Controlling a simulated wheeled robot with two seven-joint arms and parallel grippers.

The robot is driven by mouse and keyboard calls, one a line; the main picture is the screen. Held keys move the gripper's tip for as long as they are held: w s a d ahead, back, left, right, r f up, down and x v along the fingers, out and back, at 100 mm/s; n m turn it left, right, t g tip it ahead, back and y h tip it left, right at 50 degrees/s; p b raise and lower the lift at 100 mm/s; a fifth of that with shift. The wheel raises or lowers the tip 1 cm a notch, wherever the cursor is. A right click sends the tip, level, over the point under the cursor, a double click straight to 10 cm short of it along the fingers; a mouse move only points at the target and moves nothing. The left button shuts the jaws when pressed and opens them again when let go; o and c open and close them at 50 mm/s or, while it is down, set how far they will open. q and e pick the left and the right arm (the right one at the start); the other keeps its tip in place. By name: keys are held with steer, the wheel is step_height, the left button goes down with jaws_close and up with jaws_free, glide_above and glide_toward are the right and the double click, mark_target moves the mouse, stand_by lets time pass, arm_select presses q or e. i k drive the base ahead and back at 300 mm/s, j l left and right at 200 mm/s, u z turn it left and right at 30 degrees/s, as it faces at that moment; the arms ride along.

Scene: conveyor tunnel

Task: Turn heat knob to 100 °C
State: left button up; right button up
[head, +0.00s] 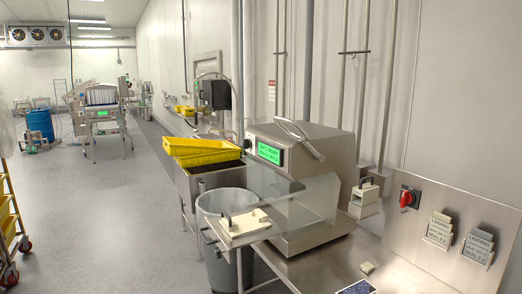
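A red rotary knob (406,199) sits on a dark square plate on the steel wall panel at the right. Its scale and any temperature marks are too small to read, so I cannot tell its setting or whether it is the heat knob. A steel machine (315,165) stands left of it on the steel counter, with a lit green display (269,153) whose text is too small to read with certainty. Neither of my grippers shows in the head view.
A cream block with a dark handle (241,224) lies by the clear panel (290,203); a similar block (365,198) stands right of the machine. Two label holders (438,230) (478,246) are right of the knob. A grey bin (226,203) stands below. Floor at left is open.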

mark_target(247, 142)
steer(key=i+j+z, duration=0.15)
steer(key=i+j, duration=0.15)
steer(key=i+j+z, duration=0.15)
steer(key=i+j, duration=0.15)
steer(key=i+j+z, duration=0.15)
steer(key=i+j, duration=0.15)
steer(key=j, duration=0.2)
steer(key=i+j+z, duration=0.15)
steer(key=j, duration=0.3)
steer(key=i+j+z, duration=0.15)
steer(key=i+j, duration=0.15)
steer(key=j, duration=0.15)
